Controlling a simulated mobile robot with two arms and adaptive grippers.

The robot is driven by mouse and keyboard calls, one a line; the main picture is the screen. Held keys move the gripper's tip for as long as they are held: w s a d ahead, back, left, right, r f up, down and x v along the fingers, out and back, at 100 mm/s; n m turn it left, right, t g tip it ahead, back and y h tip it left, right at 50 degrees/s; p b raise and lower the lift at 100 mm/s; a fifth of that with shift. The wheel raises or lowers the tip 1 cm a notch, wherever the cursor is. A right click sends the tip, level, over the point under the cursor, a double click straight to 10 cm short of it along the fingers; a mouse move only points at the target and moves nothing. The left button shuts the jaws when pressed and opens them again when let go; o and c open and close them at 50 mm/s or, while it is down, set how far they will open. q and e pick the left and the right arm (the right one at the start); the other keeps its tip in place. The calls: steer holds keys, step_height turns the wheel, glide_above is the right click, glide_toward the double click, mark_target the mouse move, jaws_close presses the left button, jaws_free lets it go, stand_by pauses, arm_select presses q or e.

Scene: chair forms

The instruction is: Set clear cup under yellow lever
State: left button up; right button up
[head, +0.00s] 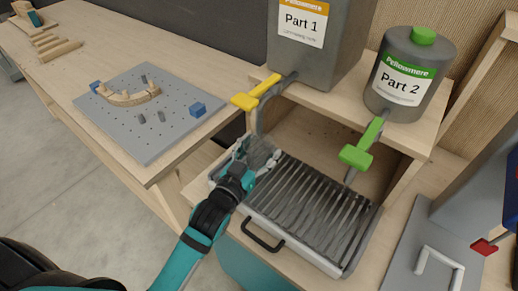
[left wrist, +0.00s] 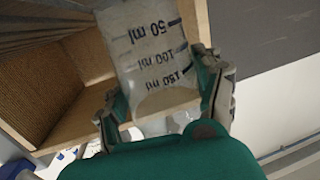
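The clear cup (head: 258,149) is at the back left corner of the slatted drip tray (head: 345,262), below the yellow lever (head: 256,92) and its grey spout. In the left wrist view the cup (left wrist: 160,55) shows ml markings and sits between both fingers. My left gripper (head: 258,165) is closed around the cup's sides, also seen in the left wrist view (left wrist: 167,105). The cup's base is hidden, so I cannot tell whether it touches the slats. My right gripper is not in view.
A grey Part 1 tank (head: 318,60) and a Part 2 tank (head: 408,75) with a green lever (head: 357,156) stand on the wooden shelf. The drip tray's middle and right are clear. A grey pegboard (head: 150,120) with a curved wooden piece lies at left.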

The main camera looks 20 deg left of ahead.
arm_select(q)
steer(key=shift+o, duration=1.4)
steer(key=shift+r, duration=0.15)
steer(key=shift+s, duration=0.35)
steer(key=s, duration=0.3)
steer(key=s+a+b, duration=0.1)
steer(key=s, duration=0.3)
steer(key=s+b, duration=0.1)
steer(key=s, duration=0.2)
steer(key=shift+s+a+r, duration=0.15)
steer(key=shift+a, duration=0.25)
steer(key=shift+s+a+r, duration=0.1)
steer(key=shift+s+r, duration=0.05)
steer(key=shift+s, duration=0.3)
